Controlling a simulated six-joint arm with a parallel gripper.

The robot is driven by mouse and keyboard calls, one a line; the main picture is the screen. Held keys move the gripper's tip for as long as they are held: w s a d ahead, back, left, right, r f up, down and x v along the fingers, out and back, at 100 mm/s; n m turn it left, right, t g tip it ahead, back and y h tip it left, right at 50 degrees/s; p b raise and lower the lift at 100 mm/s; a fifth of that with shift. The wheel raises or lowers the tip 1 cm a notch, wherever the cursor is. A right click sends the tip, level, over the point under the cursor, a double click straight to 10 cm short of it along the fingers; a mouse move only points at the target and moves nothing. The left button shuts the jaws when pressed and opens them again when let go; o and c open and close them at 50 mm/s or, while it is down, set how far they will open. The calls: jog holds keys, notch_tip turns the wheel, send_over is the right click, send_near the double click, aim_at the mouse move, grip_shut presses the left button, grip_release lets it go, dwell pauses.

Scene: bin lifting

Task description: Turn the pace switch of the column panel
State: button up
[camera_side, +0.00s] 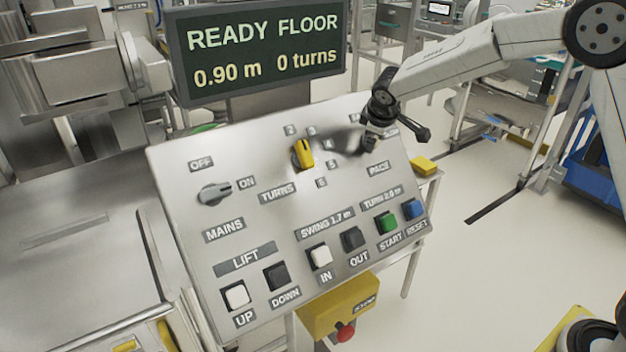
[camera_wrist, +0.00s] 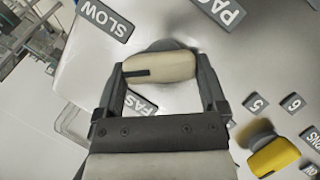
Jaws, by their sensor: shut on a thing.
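The sloped metal column panel (camera_side: 255,170) fills the middle of the side view. My gripper (camera_side: 370,140) is at its upper right, above the PACE label (camera_side: 379,168), and hides the pace switch there. In the wrist view the pace switch (camera_wrist: 172,66) is a cream knob with a dark line along it. My gripper (camera_wrist: 165,78) has one finger at each end of the knob and is shut on it. The SLOW label (camera_wrist: 105,18) and a partly covered FAST label (camera_wrist: 140,104) lie beside it.
The yellow turns knob (camera_side: 303,153) stands close to the left of my gripper. The grey mains switch (camera_side: 214,193) is further left. Push buttons line the lower panel, with a red emergency button (camera_side: 346,332) below. A display (camera_side: 262,50) reads READY FLOOR, 0.90 m, 0 turns.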

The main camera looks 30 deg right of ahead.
jog(key=n+t+h, duration=0.1)
jog(key=n, duration=0.3)
jog(key=shift+s+a+f+t+h, duration=0.1)
jog(key=shift+a+t+h, duration=0.05)
jog(key=shift+t+h, duration=0.25)
jog(key=shift+s+a+f+n+t+h, duration=0.1)
jog(key=shift+n+t+h, duration=0.25)
jog(key=shift+n, duration=0.7)
jog(key=shift+n+t+h, duration=0.15)
jog(key=shift+n+t, duration=0.4)
jog(key=shift+n, duration=0.8)
jog(key=o, duration=0.9)
jog(key=shift+v, duration=3.9)
jog(key=shift+s+f, duration=0.1)
jog(key=shift+s, duration=0.05)
